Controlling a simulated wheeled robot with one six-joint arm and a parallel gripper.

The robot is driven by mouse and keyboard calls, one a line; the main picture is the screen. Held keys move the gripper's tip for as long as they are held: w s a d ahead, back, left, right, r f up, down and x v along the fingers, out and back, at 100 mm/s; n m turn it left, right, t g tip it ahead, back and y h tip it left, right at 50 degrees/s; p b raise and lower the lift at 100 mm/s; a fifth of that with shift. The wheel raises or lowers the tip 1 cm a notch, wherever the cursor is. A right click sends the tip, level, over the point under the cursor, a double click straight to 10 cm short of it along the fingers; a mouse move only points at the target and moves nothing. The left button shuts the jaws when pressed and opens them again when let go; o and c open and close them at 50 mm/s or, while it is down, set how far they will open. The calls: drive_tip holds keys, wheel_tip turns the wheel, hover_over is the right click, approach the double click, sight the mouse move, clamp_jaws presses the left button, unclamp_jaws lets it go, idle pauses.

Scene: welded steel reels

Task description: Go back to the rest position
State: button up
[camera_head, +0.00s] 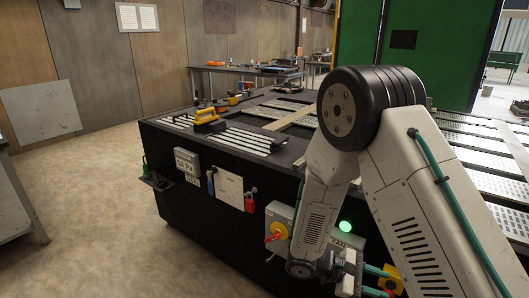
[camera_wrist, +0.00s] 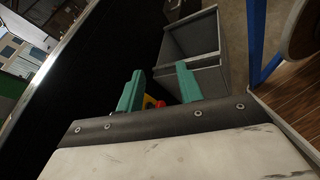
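My gripper (camera_head: 376,281) is low at the front side of the black workbench, at the lower right of the head view. In the wrist view its two teal fingers (camera_wrist: 160,84) stand apart with a clear gap, and nothing is held between them. A small red and yellow part (camera_wrist: 152,102) shows behind the fingers, beyond the gap; I cannot tell whether it touches them. My arm is bent, with its elbow high over the bench and the forearm reaching down.
The black workbench (camera_head: 170,138) carries slotted metal plates and a yellow tool (camera_head: 207,117). A grey bin (camera_wrist: 206,64) stands beyond the fingers. Floor at left is clear.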

drive_tip(key=s+a+r+m+t+y, duration=0.1)
drive_tip(key=s+r+m+y, duration=0.4)
drive_tip(key=r, duration=0.8)
drive_tip(key=s+a+r+m+t+y, duration=0.1)
drive_tip(key=s+r+m+t+y, duration=0.2)
drive_tip(key=s+r, duration=1.1)
drive_tip(key=m+y, duration=0.3)
drive_tip(key=y, duration=0.3)
drive_tip(key=shift+a, duration=0.25)
